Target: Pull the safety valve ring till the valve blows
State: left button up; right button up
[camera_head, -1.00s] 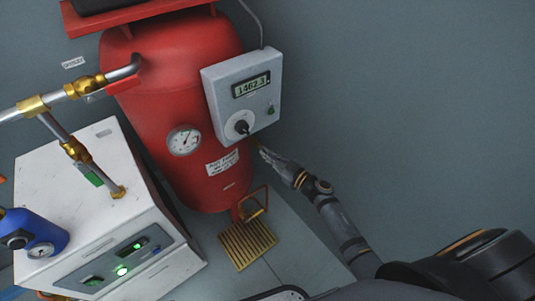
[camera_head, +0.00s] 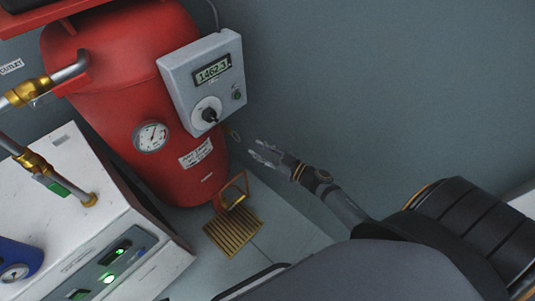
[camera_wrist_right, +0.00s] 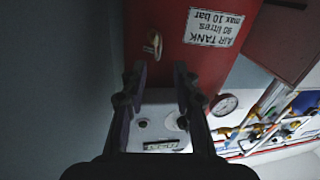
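The safety valve shows as a small brass fitting with a ring (camera_wrist_right: 153,43) on the red air tank (camera_wrist_right: 222,62) in the right wrist view. In the head view the thin ring (camera_head: 234,134) sticks out at the right side of the tank (camera_head: 120,105), just below the grey box. My right gripper (camera_head: 258,152) is open and empty, to the right of the ring and apart from it. In the right wrist view its two fingers (camera_wrist_right: 160,76) are spread, with the ring beyond their tips. My left gripper is not in view.
A grey box with a display and knob (camera_head: 205,85) is mounted beside the ring. A pressure gauge (camera_head: 151,136) sits on the tank. A yellow pedal grate (camera_head: 233,231) lies below on the floor. A white cabinet (camera_head: 65,200) stands left. The wall side at right is free.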

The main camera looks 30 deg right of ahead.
jog(key=v, duration=0.4)
jog(key=shift+d, duration=0.1)
dwell(0.3)
